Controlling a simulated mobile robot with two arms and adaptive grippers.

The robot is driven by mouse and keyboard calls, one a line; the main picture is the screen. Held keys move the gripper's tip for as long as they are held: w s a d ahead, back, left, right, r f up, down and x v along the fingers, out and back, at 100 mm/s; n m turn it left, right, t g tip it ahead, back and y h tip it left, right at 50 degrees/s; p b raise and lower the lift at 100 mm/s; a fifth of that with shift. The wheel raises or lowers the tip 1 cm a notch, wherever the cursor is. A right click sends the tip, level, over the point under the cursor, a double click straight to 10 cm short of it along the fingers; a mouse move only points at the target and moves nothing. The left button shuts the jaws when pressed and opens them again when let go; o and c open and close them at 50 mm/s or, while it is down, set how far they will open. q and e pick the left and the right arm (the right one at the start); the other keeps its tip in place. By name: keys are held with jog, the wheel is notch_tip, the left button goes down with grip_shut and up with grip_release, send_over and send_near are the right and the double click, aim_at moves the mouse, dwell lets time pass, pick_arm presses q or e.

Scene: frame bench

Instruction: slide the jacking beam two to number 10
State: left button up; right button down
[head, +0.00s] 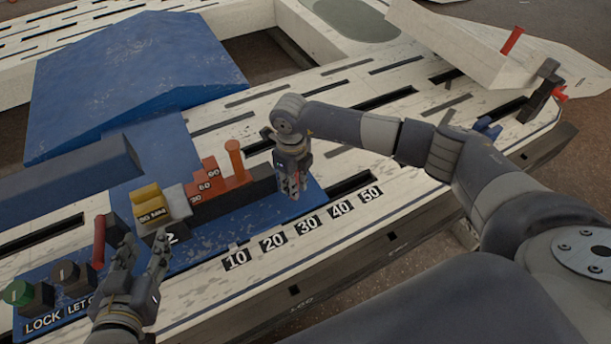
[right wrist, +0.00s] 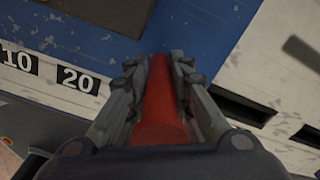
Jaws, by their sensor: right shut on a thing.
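A dark beam (head: 263,182) lies on the blue plate beside the bench's number scale, with a "2" label at its left part; I take it for jacking beam two. My right gripper (head: 292,188) points down at the beam's right end, level with about 30 to 40 on the scale. In the right wrist view my right gripper (right wrist: 160,80) is shut around a red cylindrical handle (right wrist: 162,105). My left gripper (head: 143,262) is open and empty, above the blue plate's near left part.
The number scale (head: 305,224) runs 10 to 50 along the near edge. A blue ramp (head: 135,75) lies behind.

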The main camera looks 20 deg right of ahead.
jog(key=shift+s+a, duration=0.2)
jog(key=shift+a, duration=0.35)
jog(key=c, duration=1.6)
grip_release()
jog(key=shift+a, duration=0.1)
jog(key=shift+o, duration=0.9)
jog(key=shift+w, duration=0.1)
jog(key=shift+r, duration=0.2)
notch_tip(320, 180, up, 12)
jog(key=shift+f, duration=0.2)
